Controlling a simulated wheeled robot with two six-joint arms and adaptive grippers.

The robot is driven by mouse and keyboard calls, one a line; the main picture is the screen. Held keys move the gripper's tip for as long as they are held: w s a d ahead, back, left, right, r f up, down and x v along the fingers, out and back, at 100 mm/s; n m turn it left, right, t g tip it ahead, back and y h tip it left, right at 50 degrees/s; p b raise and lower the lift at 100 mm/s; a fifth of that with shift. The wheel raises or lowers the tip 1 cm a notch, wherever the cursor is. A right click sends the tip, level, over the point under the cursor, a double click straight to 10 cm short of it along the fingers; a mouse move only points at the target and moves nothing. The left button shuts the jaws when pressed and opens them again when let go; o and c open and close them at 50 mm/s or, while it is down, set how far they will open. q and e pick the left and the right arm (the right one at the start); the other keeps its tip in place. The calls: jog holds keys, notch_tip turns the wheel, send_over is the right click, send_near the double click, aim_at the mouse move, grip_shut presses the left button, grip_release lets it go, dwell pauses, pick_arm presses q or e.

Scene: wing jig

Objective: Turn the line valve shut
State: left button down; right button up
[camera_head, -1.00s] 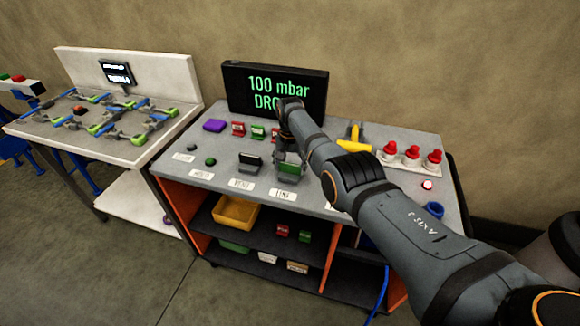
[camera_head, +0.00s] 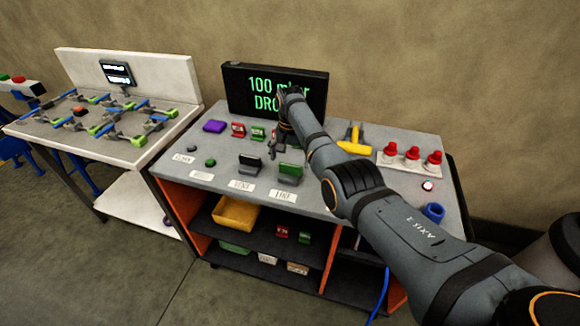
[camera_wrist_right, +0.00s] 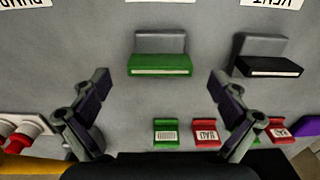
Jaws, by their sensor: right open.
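The line valve has a green handle (camera_head: 290,171) on the grey bench top, behind a white label (camera_head: 283,196) that seems to read LINE. In the right wrist view the green handle (camera_wrist_right: 160,65) lies crosswise with a grey block behind it. My right gripper (camera_head: 279,143) is above the bench, just behind and left of the green handle in the head view. In the right wrist view its two fingers (camera_wrist_right: 160,84) are spread wide and empty, on either side of the handle's line and apart from it. My left gripper is out of view.
A black-handled valve (camera_head: 250,160) stands left of the green one, behind the VENT label (camera_head: 242,185). Small red and green blocks (camera_head: 238,130), red knobs (camera_head: 412,153) and a yellow tool (camera_head: 353,140) are nearby. A display (camera_head: 250,92) reads 100 mbar and is partly hidden by my arm.

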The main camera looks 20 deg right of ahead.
aim_at(290, 167)
notch_tip(290, 167, up, 9)
jog(key=shift+f, duration=0.2)
dwell(0.3)
